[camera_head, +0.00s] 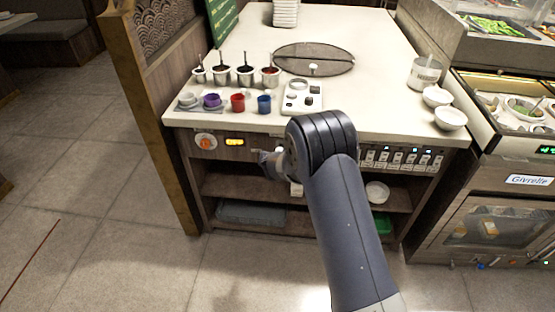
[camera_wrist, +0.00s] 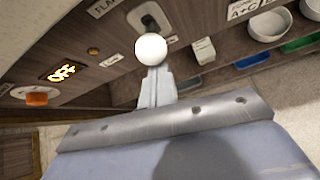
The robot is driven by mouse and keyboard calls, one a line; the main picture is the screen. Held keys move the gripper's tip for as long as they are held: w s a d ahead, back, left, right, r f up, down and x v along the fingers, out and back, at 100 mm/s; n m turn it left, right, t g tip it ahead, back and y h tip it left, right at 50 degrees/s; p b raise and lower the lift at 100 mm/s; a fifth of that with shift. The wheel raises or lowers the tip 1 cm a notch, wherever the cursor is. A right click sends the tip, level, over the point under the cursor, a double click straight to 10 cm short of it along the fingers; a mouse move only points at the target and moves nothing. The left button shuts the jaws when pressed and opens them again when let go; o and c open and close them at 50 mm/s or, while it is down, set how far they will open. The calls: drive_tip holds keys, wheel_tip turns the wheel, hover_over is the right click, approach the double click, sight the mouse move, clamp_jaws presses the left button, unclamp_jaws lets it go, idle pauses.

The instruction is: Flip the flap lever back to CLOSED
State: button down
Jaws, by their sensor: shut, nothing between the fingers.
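The flap lever shows in the wrist view as a round white knob (camera_wrist: 151,48) in front of a metal mounting plate (camera_wrist: 148,17) on the wooden front panel. A partly cut-off label beginning "FLA" (camera_wrist: 103,7) is beside the plate, and a smaller label (camera_wrist: 110,60) below it is too blurred to read. My gripper (camera_wrist: 155,74) is shut and empty, its fingertips right at the knob's lower edge in the picture. I cannot tell whether they touch it. In the head view, my gripper (camera_head: 267,160) is at the counter front, and my arm hides most of the lever area.
An orange-lit display (camera_wrist: 62,71) reading OFF and an orange button (camera_wrist: 36,98) are left on the panel. A switch row (camera_head: 402,158) is right of my arm. Sauce wells (camera_head: 222,75) and coloured cups (camera_head: 237,102) stand on the counter. Shelves with bowls (camera_head: 377,192) lie below.

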drive_tip(key=shift+w+r, duration=0.3)
drive_tip(key=shift+r, duration=0.45)
wheel_tip(320, 180, down, 4)
drive_tip(key=s+b, duration=0.2)
drive_tip(key=b, duration=0.2)
drive_tip(key=w+r+p+v, duration=0.1)
drive_tip(key=v, duration=0.9)
drive_tip(key=shift+a+r, duration=0.15)
drive_tip(key=shift+a, duration=0.3)
drive_tip(key=shift+w, duration=0.1)
drive_tip(key=p+x, duration=0.2)
drive_tip(key=x, duration=0.7)
drive_tip(key=shift+w+d+r+p, duration=0.35)
drive_tip(key=shift+w+d+r, duration=0.05)
